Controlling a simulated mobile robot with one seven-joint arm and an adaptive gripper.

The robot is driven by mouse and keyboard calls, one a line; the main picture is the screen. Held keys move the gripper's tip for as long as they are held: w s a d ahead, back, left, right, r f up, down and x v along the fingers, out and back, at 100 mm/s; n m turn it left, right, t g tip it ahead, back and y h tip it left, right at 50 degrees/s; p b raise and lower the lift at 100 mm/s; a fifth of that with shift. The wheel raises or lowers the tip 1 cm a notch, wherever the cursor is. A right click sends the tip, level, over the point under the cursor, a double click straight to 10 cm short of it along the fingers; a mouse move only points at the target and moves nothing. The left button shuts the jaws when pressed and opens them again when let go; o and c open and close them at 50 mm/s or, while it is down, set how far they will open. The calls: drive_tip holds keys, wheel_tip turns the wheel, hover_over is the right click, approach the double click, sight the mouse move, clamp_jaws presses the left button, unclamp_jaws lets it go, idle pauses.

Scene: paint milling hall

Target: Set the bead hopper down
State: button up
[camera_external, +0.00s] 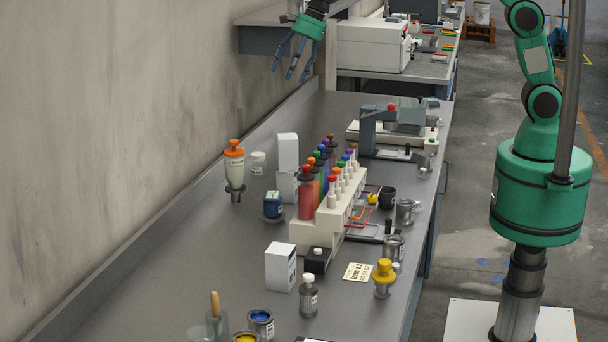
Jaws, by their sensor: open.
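What looks like the bead hopper (234,170) is a pale, clear-walled vessel with an orange top and a narrower grey lower part. It stands upright on the grey bench (180,250), near the wall on the left. My gripper (290,73) is at the top of the view, pointing down with its blue fingers spread. It is open and empty, well above and apart from the hopper. A similar small vessel with a yellow top (383,278) stands near the bench's right edge.
A cream rack (328,222) with several coloured tubes fills the bench middle. White boxes (281,266), a small jar (258,162) and a dark blue container (273,205) stand nearby. Paint cans (260,324) are at the front. The bench left of the hopper is clear.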

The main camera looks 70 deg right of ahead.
drive_tip(key=s+d+r+n, duration=0.2)
drive_tip(key=s+r+n, duration=0.15)
drive_tip(key=s, duration=0.45)
drive_tip(key=s+d+r+n+h, duration=0.1)
drive_tip(key=s+d+r+n, duration=0.15)
drive_tip(key=s+r, duration=0.45)
drive_tip(key=s+d+r+n, duration=0.15)
drive_tip(key=s+n, duration=0.25)
drive_tip(key=s, duration=0.6)
drive_tip(key=s+d+n, duration=0.1)
drive_tip(key=s+n, duration=0.2)
drive_tip(key=s, duration=0.5)
drive_tip(key=s+d+f+n+t+h, duration=0.1)
drive_tip(key=s+n, duration=0.3)
drive_tip(key=s, duration=0.5)
drive_tip(key=s+d+f+n, duration=0.1)
drive_tip(key=s+d+n, duration=0.1)
drive_tip(key=s, duration=0.6)
drive_tip(key=shift+s+d+f+n+h, duration=0.2)
drive_tip(key=shift+s+d+n+h, duration=0.2)
drive_tip(key=shift+n, duration=0.5)
drive_tip(key=shift+f, duration=0.1)
wheel_tip(320, 180, down, 7)
drive_tip(key=b, duration=0.7)
